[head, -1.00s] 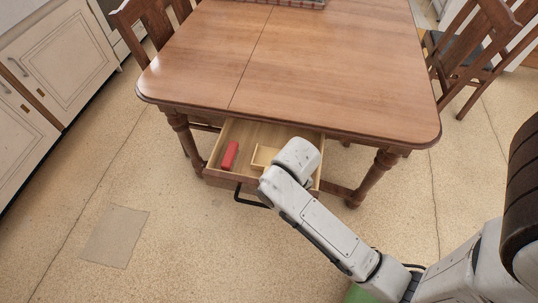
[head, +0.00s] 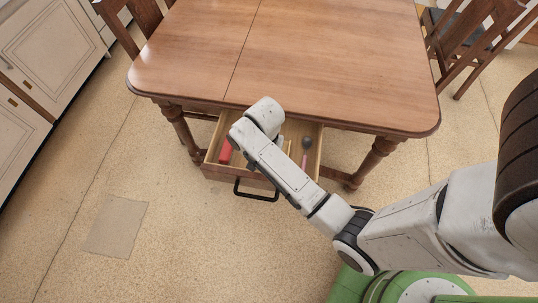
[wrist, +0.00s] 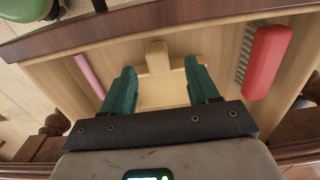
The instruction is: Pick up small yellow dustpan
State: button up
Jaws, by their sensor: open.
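The small yellow dustpan (wrist: 160,92) lies flat in the open wooden drawer in the wrist view. Its short handle (wrist: 157,57) points toward the drawer front. My gripper (wrist: 160,68) is open above it, with one green finger on either side of the pan and nothing clasped. I cannot tell how high the fingertips are above the drawer bottom. In the head view my arm hides the gripper and most of the dustpan; only a small yellow part (head: 288,146) shows beside the arm.
A red brush (wrist: 267,62) with grey bristles lies at one side of the drawer (head: 223,172). A thin pink handle (wrist: 88,75) lies at the other; its dark round head (head: 306,143) shows in the head view. The wooden table (head: 310,60) overhangs the drawer's back.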

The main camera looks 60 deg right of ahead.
notch_tip(320, 180, down, 5)
jog(key=shift+s+d+r, duration=0.1)
jog(key=shift+d, duration=0.05)
jog(key=shift+c, duration=0.3)
jog(key=c, duration=1)
jog(key=shift+r, duration=0.1)
